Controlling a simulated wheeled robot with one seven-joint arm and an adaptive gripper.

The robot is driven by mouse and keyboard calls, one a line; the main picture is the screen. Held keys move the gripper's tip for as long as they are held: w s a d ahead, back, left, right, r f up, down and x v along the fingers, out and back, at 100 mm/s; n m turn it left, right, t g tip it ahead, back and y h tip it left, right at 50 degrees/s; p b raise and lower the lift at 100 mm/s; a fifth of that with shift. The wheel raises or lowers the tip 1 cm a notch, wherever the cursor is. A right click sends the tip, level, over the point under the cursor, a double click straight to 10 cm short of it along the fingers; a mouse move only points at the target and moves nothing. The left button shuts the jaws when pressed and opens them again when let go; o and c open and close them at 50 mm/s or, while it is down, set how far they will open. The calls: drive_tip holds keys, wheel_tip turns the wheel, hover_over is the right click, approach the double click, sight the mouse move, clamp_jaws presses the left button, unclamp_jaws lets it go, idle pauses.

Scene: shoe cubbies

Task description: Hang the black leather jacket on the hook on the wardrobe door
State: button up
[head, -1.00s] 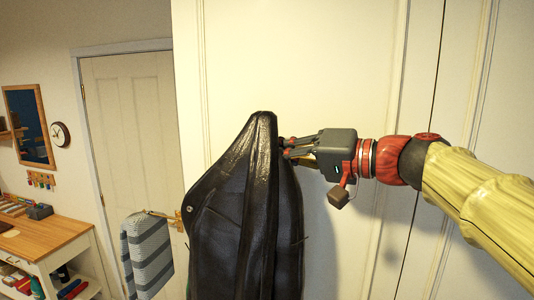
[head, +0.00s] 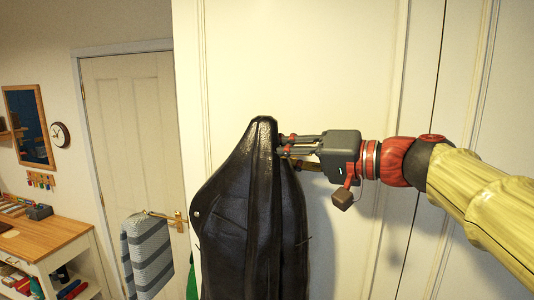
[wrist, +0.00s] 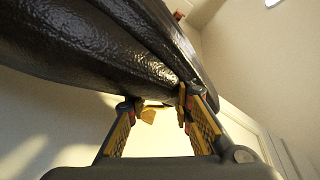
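The black leather jacket (head: 245,225) hangs in a peaked shape in front of the cream wardrobe door (head: 335,60). Its lower end is out of the head view. My gripper (head: 283,150) is at the right side of the jacket's top, its fingers spread apart. In the wrist view the jacket (wrist: 85,45) crosses above the fingers, with a clear gap between them; the right finger is at or very near the leather. A small brass-yellow piece (wrist: 148,115) shows between the fingers; I cannot tell if it is the hook. The hook is otherwise hidden, so the jacket's support cannot be seen.
A striped towel (head: 147,255) hangs on the handle of a white room door (head: 125,140) at left. A wooden-topped workbench (head: 40,240) stands at far left. A sliver of something green (head: 192,280) shows beside the jacket. The wardrobe front above the jacket is clear.

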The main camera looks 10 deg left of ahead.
drive_tip(key=v, duration=1.1)
drive_tip(key=d+f+m+h+b, duration=0.1)
drive_tip(key=d+f+m+h, duration=0.25)
drive_tip(key=f, duration=0.85)
drive_tip(key=d+f+m+h, duration=0.2)
drive_tip(key=d+f+h, duration=0.2)
drive_tip(key=f, duration=0.7)
drive_tip(key=s+d+f+n+h+b, duration=0.1)
drive_tip(key=s+d+f+h+b, duration=0.3)
drive_tip(key=s+f, duration=0.5)
drive_tip(key=s+d+f+n+h+b, duration=0.1)
drive_tip(key=s+d+f+h+b, duration=0.3)
drive_tip(key=f, duration=1.3)
drive_tip(key=s+d, duration=0.4)
drive_tip(key=s, duration=0.2)
drive_tip(key=shift+f+b, duration=0.25)
drive_tip(key=shift+b, duration=0.15)
drive_tip(key=shift+h, duration=0.25)
drive_tip(key=shift+d, duration=0.15)
